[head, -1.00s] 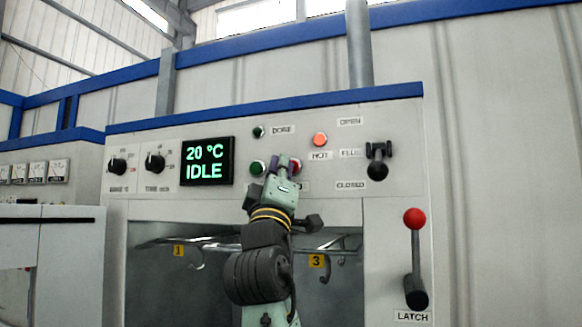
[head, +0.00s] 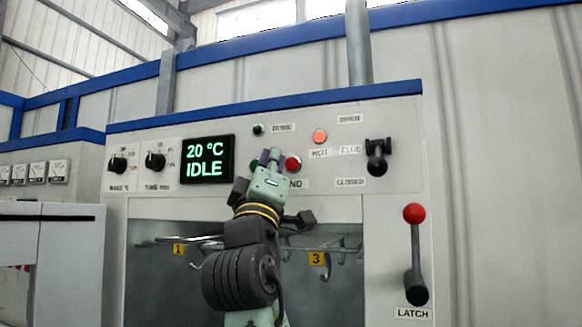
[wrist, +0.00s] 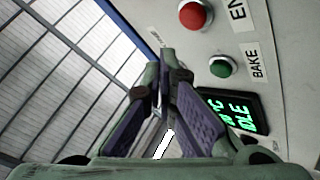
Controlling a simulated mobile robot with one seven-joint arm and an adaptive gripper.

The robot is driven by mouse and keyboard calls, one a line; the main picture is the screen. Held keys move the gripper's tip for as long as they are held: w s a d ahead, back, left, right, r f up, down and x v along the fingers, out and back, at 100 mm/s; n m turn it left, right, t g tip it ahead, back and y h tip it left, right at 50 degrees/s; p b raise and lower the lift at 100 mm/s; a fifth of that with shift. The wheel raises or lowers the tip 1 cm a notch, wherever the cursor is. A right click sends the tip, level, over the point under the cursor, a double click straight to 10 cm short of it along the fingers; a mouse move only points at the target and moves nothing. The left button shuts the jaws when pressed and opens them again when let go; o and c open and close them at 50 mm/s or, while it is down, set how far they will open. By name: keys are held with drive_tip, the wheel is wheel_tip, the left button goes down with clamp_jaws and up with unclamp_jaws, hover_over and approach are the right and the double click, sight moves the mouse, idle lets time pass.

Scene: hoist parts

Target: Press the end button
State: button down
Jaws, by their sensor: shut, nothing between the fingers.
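The red end button (head: 293,163) is on the oven's front panel, right of the display, with its END label (head: 295,183) just below it. It also shows in the wrist view (wrist: 194,14) at the top, beside the END label (wrist: 238,10). My gripper (head: 270,156) is shut and empty, just left of the red button and apart from it in the picture. It partly covers the green button (head: 254,166). In the wrist view my gripper (wrist: 167,52) points up the picture, left of the green BAKE button (wrist: 222,67); the red button lies beyond its tips.
The display (head: 207,160) reads 20 °C IDLE. An orange HOT lamp (head: 320,136) and a black flue lever (head: 377,158) are to the right. The red-knobbed latch lever (head: 415,250) stands lower right. Hooks (head: 322,262) hang in the open chamber below the panel.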

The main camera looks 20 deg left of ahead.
drive_tip(key=shift+s, duration=1.15)
drive_tip(key=c, duration=2.3)
unclamp_jaws()
